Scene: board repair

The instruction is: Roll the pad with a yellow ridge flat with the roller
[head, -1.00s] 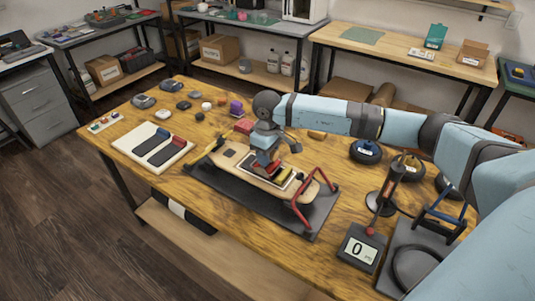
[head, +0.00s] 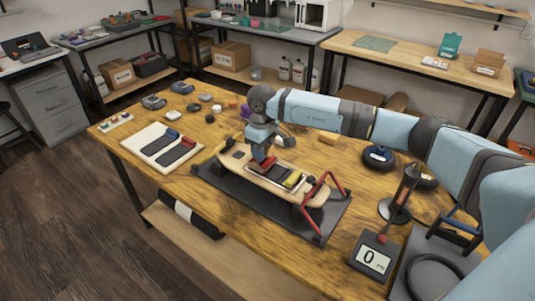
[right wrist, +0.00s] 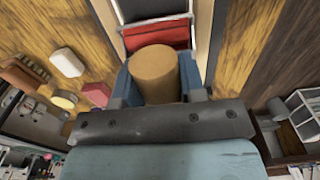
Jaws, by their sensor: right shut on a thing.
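A skateboard-like wooden deck (head: 237,163) lies on a black mat (head: 221,180). A dark pad with a yellow ridge (head: 292,180) sits in a light-edged recess on the deck. My right gripper (head: 263,157) is over the deck, left of the yellow ridge, and its fingers are low. In the right wrist view its blue fingers are shut on a tan cylinder, seemingly the roller's handle (right wrist: 154,72). A red part (right wrist: 157,35) shows just beyond it, low over the pad; I cannot tell whether it touches. My left gripper is not in view.
A red bar stand (head: 309,199) rises at the deck's right end. A scale display (head: 373,257) and an upright tool on a stand (head: 402,195) are at right. Small parts sit behind the deck.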

